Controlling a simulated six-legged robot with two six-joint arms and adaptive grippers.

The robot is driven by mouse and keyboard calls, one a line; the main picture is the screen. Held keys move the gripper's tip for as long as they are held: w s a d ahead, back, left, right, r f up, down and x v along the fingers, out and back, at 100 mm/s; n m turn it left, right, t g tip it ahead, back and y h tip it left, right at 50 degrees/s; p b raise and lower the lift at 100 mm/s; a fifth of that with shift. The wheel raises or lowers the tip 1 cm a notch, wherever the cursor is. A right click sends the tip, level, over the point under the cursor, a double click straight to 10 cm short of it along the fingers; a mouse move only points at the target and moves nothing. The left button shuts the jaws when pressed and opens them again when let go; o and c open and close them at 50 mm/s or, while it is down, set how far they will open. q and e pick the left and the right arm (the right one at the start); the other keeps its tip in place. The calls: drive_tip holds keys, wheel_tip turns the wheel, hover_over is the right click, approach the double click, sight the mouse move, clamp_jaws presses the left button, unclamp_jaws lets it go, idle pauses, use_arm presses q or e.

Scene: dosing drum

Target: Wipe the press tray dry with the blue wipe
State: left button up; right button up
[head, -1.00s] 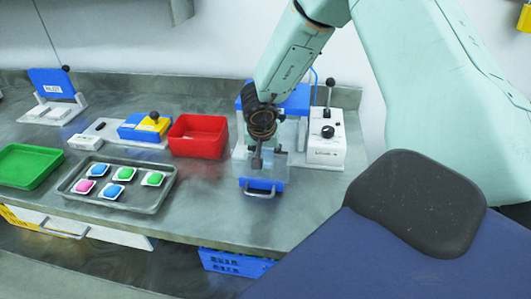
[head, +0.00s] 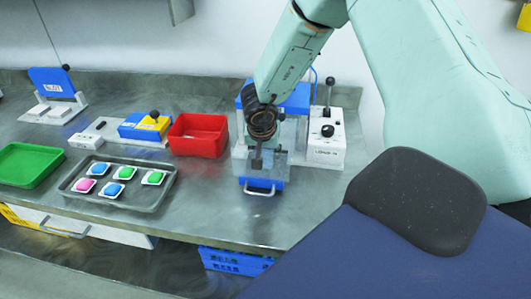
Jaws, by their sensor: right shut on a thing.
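The press stands at the right of the bench, with a white control box (head: 326,150) beside it and a clear guard in front. Its blue drawer front with a metal handle (head: 259,192) faces me. My right gripper (head: 257,162) points down over the press, in front of its blue top part (head: 296,98). Its fingers are close together, but what they hold is too small to make out. The press tray's surface is mostly hidden behind the gripper and guard. I cannot pick out the blue wipe. My left gripper is not in view.
A red bin (head: 198,135) stands left of the press. A grey tray (head: 150,201) holds several coloured pods on white squares. A green tray (head: 28,165) lies at far left. A blue-and-yellow device (head: 146,126) and a blue hinged device (head: 52,84) stand behind. Bench front right is clear.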

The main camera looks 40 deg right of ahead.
drive_tip(key=shift+s+f+p, duration=0.1)
drive_tip(key=shift+f+p, duration=0.05)
drive_tip(key=shift+p, duration=0.2)
idle(0.8)
drive_tip(key=shift+s+d+p, duration=0.45)
drive_tip(key=shift+s+d, duration=0.3)
drive_tip(key=shift+s, duration=0.1)
